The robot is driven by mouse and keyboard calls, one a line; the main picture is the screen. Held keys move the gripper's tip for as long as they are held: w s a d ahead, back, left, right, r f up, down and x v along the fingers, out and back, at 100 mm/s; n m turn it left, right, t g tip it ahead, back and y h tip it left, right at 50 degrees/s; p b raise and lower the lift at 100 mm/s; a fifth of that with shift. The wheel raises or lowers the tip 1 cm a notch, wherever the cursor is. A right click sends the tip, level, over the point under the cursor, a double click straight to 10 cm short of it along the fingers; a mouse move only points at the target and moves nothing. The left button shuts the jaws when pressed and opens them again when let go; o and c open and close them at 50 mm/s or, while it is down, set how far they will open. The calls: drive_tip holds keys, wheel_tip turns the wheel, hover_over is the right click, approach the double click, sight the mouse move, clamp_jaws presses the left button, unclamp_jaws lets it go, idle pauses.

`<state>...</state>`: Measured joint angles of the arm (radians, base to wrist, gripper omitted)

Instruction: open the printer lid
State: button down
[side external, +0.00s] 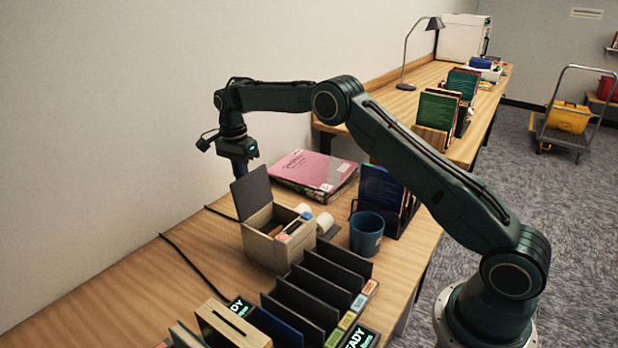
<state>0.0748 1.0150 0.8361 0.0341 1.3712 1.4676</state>
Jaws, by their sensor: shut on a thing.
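A small wooden-sided box (277,243), which looks like the printer, stands on the near table. Its dark lid (252,194) is raised, nearly upright, at the box's left side. The box's inside shows, with small pale and reddish things in it. My gripper (240,170) points down at the top edge of the lid and is shut on it. The fingertips are partly hidden, so the exact grip is hard to see.
White rolls (322,222) and a blue cup (366,233) stand right of the box. Pink folders (312,171) lie behind it. A rack of dark dividers (318,283) stands in front. A black cable runs along the table's left side, where the wood is mostly bare.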

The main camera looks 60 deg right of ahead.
drive_tip(key=shift+w+f, duration=0.4)
drive_tip(key=shift+f, duration=0.05)
drive_tip(key=c, duration=1.5)
unclamp_jaws()
drive_tip(key=shift+w, duration=0.15)
drive_tip(key=shift+r, duration=0.2)
drive_tip(key=shift+w+a+r, duration=0.1)
drive_tip(key=shift+w+r, duration=0.05)
drive_tip(key=shift+r, duration=1.6)
drive_tip(key=shift+w+r, duration=0.1)
drive_tip(key=shift+r, duration=1.6)
drive_tip(key=shift+r, duration=0.1)
